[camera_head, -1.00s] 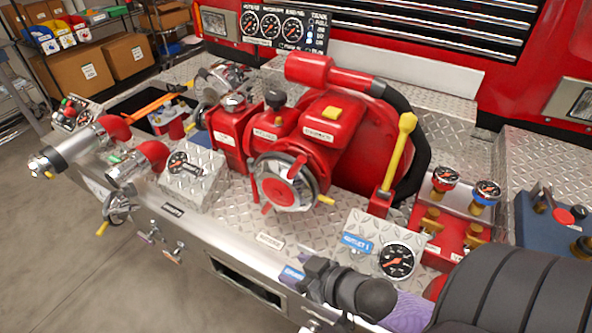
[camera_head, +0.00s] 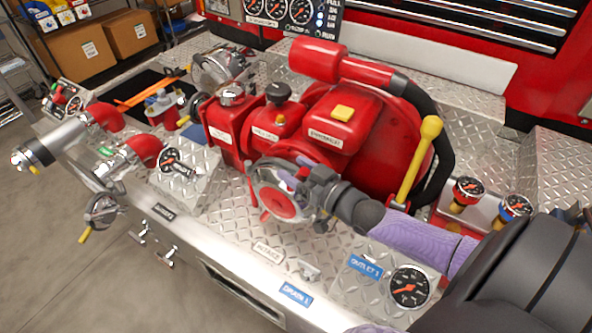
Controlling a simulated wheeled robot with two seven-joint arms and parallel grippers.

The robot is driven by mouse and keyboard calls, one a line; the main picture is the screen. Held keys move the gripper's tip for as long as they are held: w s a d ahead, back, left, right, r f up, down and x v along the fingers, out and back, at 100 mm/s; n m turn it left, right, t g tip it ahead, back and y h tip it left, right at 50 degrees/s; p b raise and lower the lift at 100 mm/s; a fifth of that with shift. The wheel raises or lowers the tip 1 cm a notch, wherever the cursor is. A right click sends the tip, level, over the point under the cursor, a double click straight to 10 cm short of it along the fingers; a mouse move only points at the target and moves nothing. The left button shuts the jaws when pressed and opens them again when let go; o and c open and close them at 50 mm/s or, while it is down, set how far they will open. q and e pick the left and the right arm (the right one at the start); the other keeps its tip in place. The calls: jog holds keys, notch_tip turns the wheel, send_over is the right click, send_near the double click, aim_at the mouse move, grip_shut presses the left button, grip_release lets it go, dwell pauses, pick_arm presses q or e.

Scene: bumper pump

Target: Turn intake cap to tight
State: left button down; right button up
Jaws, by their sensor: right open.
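The intake cap (camera_head: 278,203) is a round silver-rimmed cap with a red centre and red lugs, on the front of the red pump (camera_head: 375,130). A white "INTAKE" label (camera_head: 267,252) is on the diamond plate below it. My right gripper (camera_head: 302,188) reaches in from the right and is open at the cap's right side. Its fingers overlap the cap's right edge in the picture and hide part of it. I cannot tell whether they touch it. My left gripper is not in view.
A yellow-knobbed lever (camera_head: 417,160) stands just behind my right forearm. The outlet gauge (camera_head: 410,286) is below that arm. Capped pipes (camera_head: 60,140) and a small gauge (camera_head: 170,156) are at the left. The plate below the cap is mostly clear.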

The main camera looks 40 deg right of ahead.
jog(key=shift+w, duration=0.15)
grip_shut()
dwell(0.4)
dwell(1.0)
